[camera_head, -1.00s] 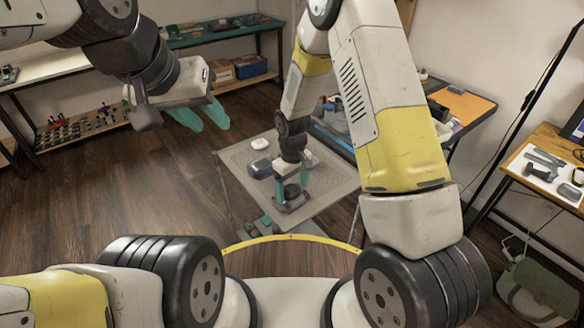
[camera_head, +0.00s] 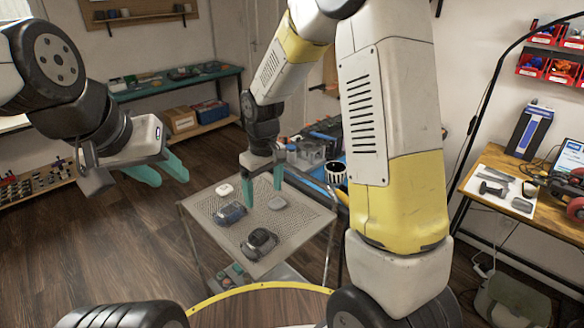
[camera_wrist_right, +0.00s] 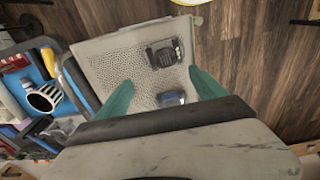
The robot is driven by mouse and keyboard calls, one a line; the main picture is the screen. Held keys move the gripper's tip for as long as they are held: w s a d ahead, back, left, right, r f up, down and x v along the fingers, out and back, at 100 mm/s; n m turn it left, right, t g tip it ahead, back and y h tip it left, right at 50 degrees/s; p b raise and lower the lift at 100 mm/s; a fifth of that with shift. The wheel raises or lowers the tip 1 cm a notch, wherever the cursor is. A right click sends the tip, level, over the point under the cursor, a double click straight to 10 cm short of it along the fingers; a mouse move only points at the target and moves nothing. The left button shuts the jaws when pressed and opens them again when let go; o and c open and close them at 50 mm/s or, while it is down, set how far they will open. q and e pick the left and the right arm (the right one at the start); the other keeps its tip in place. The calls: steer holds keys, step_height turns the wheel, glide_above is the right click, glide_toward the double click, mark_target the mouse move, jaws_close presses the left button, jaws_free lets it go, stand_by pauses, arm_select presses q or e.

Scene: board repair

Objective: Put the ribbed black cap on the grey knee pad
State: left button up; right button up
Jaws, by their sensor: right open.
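A black cap-like piece (camera_head: 262,238) sits on a dark grey piece (camera_head: 250,250), which I take for the knee pad, near the front corner of the mesh-topped cart (camera_head: 300,215). Its ribs are too small to make out. The pair also shows as one dark shape in the right wrist view (camera_wrist_right: 163,53), where the cap appears to rest within the grey outline. My right gripper (camera_head: 263,186) is open and empty above the far part of the cart, apart from the pair. My left gripper (camera_head: 160,171) is open and empty, left of the cart.
A blue-and-grey item (camera_head: 229,213) and a white item (camera_head: 222,190) lie on the cart. A black-and-white striped cup (camera_head: 336,172) and bins stand just beyond its right side. A workbench (camera_head: 480,190) with tools is at the right. Floor at the left is clear.

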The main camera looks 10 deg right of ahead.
steer(key=s+d+r+m+t+y, duration=0.1)
steer(key=s+d+r+m, duration=0.1)
steer(key=s+d+r, duration=0.35)
steer(key=s+d+r+m+t, duration=0.1)
steer(key=s+d+r+t, duration=0.1)
steer(key=r, duration=0.6)
steer(key=s+d+r+m+t, duration=0.2)
steer(key=s+r, duration=0.4)
steer(key=s, duration=0.5)
steer(key=shift+d+r+m+t+y, duration=0.15)
steer(key=shift+d+m+t+y, duration=0.2)
steer(key=shift+d+m, duration=0.7)
